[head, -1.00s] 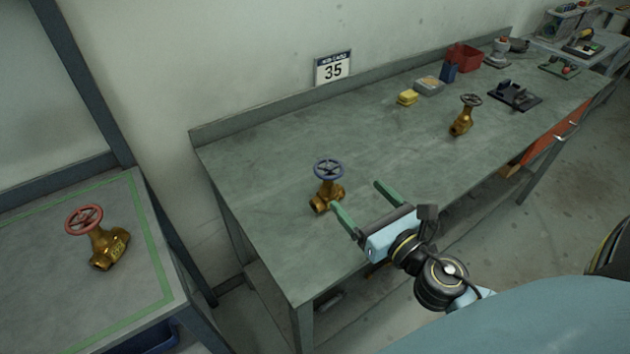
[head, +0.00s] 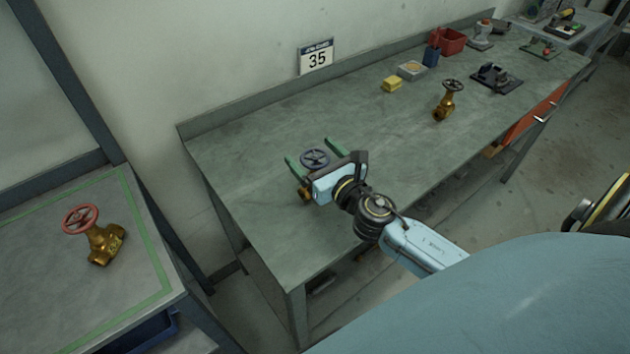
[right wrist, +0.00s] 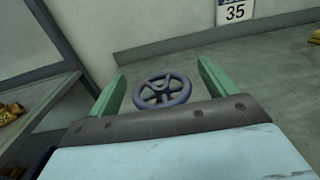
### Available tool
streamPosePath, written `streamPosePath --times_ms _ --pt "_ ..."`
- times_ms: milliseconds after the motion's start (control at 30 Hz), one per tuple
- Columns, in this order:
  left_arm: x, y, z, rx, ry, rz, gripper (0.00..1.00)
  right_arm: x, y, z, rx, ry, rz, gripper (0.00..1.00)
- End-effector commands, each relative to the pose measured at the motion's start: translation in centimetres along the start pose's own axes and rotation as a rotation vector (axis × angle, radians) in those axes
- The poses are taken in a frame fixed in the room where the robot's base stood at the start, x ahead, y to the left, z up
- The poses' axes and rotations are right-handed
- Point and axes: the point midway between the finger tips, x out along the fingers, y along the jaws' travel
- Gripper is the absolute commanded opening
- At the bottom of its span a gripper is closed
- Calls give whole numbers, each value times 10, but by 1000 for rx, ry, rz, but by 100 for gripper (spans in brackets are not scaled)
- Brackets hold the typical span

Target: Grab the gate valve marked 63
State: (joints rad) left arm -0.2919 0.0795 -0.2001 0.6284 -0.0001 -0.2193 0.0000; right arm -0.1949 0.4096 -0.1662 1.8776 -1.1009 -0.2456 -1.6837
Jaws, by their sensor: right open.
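A brass gate valve with a blue handwheel (head: 314,159) stands on the long workbench, its body mostly hidden behind my right gripper. My right gripper (head: 311,153) is open, with its green fingers on either side of the wheel. In the right wrist view the blue wheel (right wrist: 162,91) shows between the open fingers (right wrist: 160,85). A brass valve with a dark wheel (head: 447,100) stands farther right. No 63 is legible. My left gripper is not in view.
The workbench (head: 240,170) is clear around the blue-wheeled valve. A wall sign (head: 316,58) reads 35.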

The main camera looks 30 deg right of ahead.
Motion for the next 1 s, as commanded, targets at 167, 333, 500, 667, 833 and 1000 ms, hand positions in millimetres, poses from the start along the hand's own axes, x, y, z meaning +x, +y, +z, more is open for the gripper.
streamPosePath --times_ms 167,333,500,667,833,1000 --pt "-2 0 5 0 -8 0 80 16 0 0 1 1 0 84" --pt "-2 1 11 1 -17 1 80 17 0 -1 1 1 1 84" --pt "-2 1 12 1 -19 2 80 17 0 -1 1 1 0 72" --pt "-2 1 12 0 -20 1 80 17 0 -1 1 1 0 51" --pt "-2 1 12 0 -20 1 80 17 0 -1 1 1 0 29" --pt "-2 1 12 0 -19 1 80 17 0 -1 1 1 0 7"
